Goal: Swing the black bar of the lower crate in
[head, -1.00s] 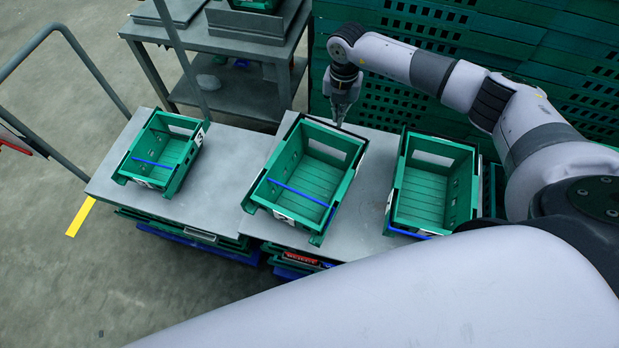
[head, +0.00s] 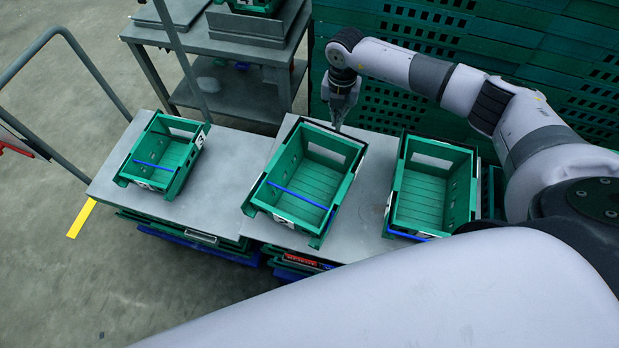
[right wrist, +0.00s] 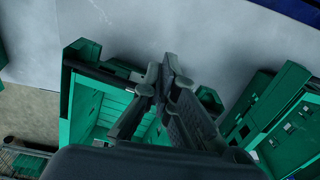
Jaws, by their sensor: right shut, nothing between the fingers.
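A green crate (head: 268,180) stands in the middle of the grey tabletops, empty, with a blue bar (head: 298,194) across its near part. A black bar (head: 331,128) runs along its far rim. Which crate is the lower one, I cannot tell. My right gripper (head: 337,126) is shut and empty, pointing down at the far rim of the middle crate; whether it touches the bar is unclear. In the right wrist view the gripper (right wrist: 163,75) is beside a dark bar (right wrist: 100,74) on a green crate (right wrist: 82,110). My left gripper is not in view.
A smaller green crate (head: 181,178) stands at left and another green crate (head: 467,200) at right, both open and empty. A grey shelf table (head: 215,42) stands behind. Green perforated crates (head: 440,40) are stacked behind my right arm. A rail (head: 95,75) runs at left.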

